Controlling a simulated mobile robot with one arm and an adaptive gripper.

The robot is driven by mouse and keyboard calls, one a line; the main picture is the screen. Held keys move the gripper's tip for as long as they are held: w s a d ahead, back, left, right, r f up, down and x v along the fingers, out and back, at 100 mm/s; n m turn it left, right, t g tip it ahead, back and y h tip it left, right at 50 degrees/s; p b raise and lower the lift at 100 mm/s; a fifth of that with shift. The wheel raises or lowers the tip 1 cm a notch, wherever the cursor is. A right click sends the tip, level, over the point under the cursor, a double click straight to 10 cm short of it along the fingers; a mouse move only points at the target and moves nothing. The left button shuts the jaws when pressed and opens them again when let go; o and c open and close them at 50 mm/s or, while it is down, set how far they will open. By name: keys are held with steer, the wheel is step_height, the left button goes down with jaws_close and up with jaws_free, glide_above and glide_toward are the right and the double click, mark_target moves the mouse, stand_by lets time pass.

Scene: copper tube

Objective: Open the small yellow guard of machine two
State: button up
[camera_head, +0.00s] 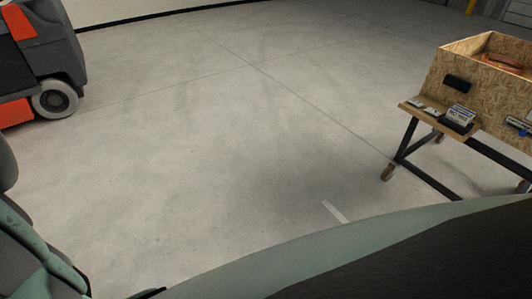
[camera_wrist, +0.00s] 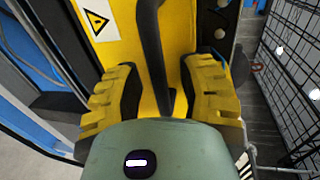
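In the wrist view a yellow panel (camera_wrist: 122,48), which looks like the guard, fills the top middle. It bears a white label with a warning triangle (camera_wrist: 97,21). A black bar handle (camera_wrist: 153,55) runs down in front of the panel. My gripper (camera_wrist: 162,72) has two chunky ridged yellow fingers, one on each side of the handle, with gaps between them and the bar. It is open and holds nothing. The head view shows neither the guard nor my gripper.
In the wrist view a black wire mesh fence (camera_wrist: 293,65) stands at right and a blue-grey frame (camera_wrist: 45,60) at left. In the head view, a wooden box (camera_head: 470,85) on a wheeled stand is at right, an orange-black vehicle (camera_head: 40,65) at left. The floor between is clear.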

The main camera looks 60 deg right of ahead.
jaws_close()
steer(key=shift+r, duration=0.1)
stand_by(0.3)
